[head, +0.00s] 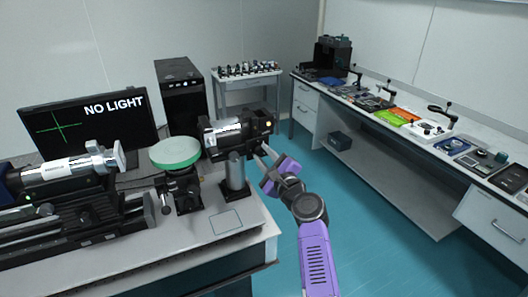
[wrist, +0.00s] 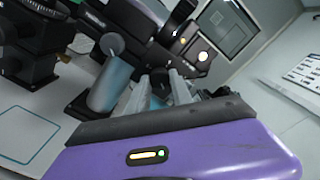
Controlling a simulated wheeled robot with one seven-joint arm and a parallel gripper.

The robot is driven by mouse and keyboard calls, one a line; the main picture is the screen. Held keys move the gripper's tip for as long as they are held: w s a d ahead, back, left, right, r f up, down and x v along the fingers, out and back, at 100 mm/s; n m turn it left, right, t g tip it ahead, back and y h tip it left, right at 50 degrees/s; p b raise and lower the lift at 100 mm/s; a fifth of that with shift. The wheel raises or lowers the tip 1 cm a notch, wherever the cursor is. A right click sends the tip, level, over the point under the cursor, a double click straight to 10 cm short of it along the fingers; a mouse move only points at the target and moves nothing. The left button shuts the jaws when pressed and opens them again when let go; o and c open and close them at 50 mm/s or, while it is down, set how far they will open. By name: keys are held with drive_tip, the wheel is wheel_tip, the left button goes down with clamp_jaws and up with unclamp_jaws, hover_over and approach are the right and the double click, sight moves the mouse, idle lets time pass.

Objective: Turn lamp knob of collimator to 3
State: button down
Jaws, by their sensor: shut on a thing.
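The collimator (head: 225,137) is a black tube with a white label on a grey post at the table's right end. Its black lamp housing (head: 261,124) has a small yellow light. In the wrist view the collimator's black housing (wrist: 188,48) shows a glowing spot and a white dot. My gripper (head: 264,156) reaches in from the right, just below the housing. In the wrist view my gripper (wrist: 168,84) is shut on a small dark knob (wrist: 159,79) under the housing. The knob's scale and pointer are not readable. The monitor (head: 88,122) reads "NO LIGHT" beside a green cross.
A green-rimmed round disc (head: 175,152) on a mount stands left of the collimator. A white instrument tube (head: 67,168) lies further left on a rail. A side bench (head: 400,119) with several devices runs along the right. The blue floor between is clear.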

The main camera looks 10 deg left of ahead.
drive_tip(key=shift+m+p, duration=0.55)
drive_tip(key=shift+m, duration=0.85)
drive_tip(key=shift+f, duration=0.1)
drive_tip(key=c, duration=1.1)
unclamp_jaws()
drive_tip(key=shift+p+v, duration=0.65)
drive_tip(key=shift+v, duration=3.25)
